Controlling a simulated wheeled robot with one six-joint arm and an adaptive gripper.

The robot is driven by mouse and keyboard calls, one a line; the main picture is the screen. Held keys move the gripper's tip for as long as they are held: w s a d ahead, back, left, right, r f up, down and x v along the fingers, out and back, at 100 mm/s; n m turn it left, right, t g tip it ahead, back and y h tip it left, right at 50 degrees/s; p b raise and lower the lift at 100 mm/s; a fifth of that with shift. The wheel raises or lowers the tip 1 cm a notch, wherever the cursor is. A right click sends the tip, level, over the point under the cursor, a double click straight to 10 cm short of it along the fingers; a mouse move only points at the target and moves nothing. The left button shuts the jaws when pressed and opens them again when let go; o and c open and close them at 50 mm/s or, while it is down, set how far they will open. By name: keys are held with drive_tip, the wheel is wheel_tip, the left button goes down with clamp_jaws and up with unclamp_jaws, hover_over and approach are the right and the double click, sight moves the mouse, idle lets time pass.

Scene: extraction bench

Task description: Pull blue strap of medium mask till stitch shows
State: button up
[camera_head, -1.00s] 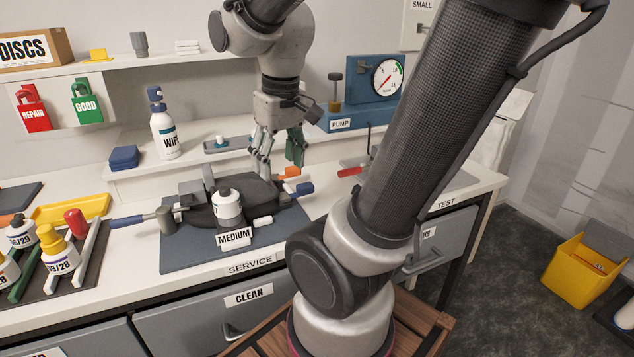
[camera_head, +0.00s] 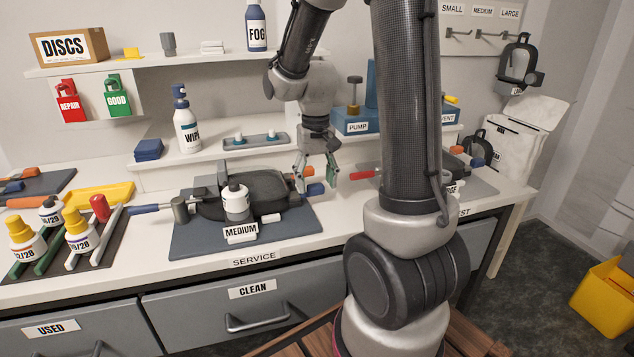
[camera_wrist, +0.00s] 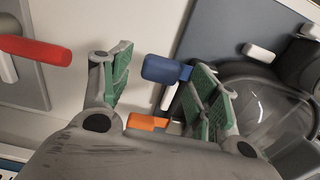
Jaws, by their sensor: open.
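The medium mask (camera_head: 268,188) is black and lies on a blue-grey mat (camera_head: 190,246) behind a MEDIUM label (camera_head: 241,232). Its clear lens (camera_wrist: 262,105) shows in the wrist view. The blue strap end (camera_head: 316,189) sticks out at the mask's right side, with an orange strap end (camera_head: 309,172) just behind it. My gripper (camera_head: 317,168) is open above these ends. In the wrist view the blue strap end (camera_wrist: 166,69) lies between the open green-padded fingers (camera_wrist: 160,85), near the right finger. The orange end (camera_wrist: 147,121) lies closer to the palm. I see no stitch.
A white canister (camera_head: 236,203) stands at the mask's front. A red-handled tool (camera_head: 363,175) lies right of my gripper, by the test mat. A rear ledge holds a wipe bottle (camera_head: 187,130), a tray (camera_head: 255,141) and the pump box (camera_head: 355,122).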

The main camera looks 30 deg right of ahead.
drive_tip(key=shift+f, duration=0.5)
clamp_jaws()
drive_tip(key=d, duration=0.2)
drive_tip(key=s+d, duration=0.1)
drive_tip(key=d, duration=0.1)
drive_tip(key=shift+s+d, duration=0.1)
unclamp_jaws()
wheel_tip(320, 180, up, 12)
idle(0.4)
idle(0.4)
